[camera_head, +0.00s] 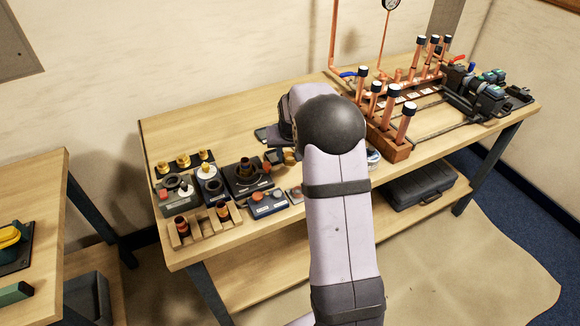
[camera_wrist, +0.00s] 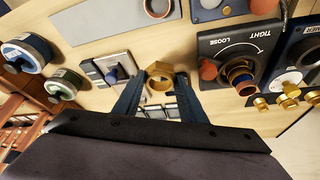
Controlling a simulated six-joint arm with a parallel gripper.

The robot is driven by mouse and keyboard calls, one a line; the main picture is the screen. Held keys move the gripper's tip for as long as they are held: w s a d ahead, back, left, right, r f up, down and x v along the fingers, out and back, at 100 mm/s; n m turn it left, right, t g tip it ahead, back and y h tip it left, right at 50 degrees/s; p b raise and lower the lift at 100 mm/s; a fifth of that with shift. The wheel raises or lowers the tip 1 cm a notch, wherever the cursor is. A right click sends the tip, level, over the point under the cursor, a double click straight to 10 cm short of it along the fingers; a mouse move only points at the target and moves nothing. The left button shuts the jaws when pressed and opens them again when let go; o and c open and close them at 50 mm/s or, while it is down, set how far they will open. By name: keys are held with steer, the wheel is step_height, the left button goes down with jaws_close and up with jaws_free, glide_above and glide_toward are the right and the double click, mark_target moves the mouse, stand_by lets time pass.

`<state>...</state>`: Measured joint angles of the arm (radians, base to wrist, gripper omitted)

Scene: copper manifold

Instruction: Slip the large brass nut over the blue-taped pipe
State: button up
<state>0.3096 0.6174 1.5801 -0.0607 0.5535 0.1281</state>
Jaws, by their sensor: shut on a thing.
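My gripper (camera_wrist: 163,80) is shut on a large brass nut (camera_wrist: 159,76), a gold hex ring seen between the two dark blue fingertips in the wrist view. In the head view, my arm hides most of the gripper, and a bit of brass (camera_head: 290,156) shows at its left. Several upright copper pipes with dark-banded tops stand at the right of the bench; one is the front pipe (camera_head: 405,120) on a wooden block. I cannot tell from the colours which pipe has the blue tape. The nut is apart from these pipes, to their left.
A dark fixture marked TIGHT and LOOSE (camera_wrist: 235,52) holds stacked rings. Small brass fittings (camera_head: 183,160) stand at the bench's back left. A wooden rack (camera_head: 205,235) is at the front left. Black tools (camera_head: 490,98) lie far right. The back middle bench (camera_head: 215,120) is clear.

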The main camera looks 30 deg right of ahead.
step_height(320, 180, up, 4)
step_height(320, 180, up, 6)
steer(key=n+y+p, duration=0.2)
steer(key=n+p, duration=0.2)
steer(key=p, duration=0.1)
glide_above(244, 159)
steer(key=s, duration=0.1)
steer(key=shift+f+b, duration=2.4)
steer(key=shift+f, duration=0.8)
steer(key=shift+f+b, duration=0.7)
steer(key=shift+f, duration=0.35)
steer(key=o, duration=1.6)
steer(key=shift+s, duration=0.1)
steer(key=shift+c, duration=0.2)
steer(key=shift+r, duration=0.1)
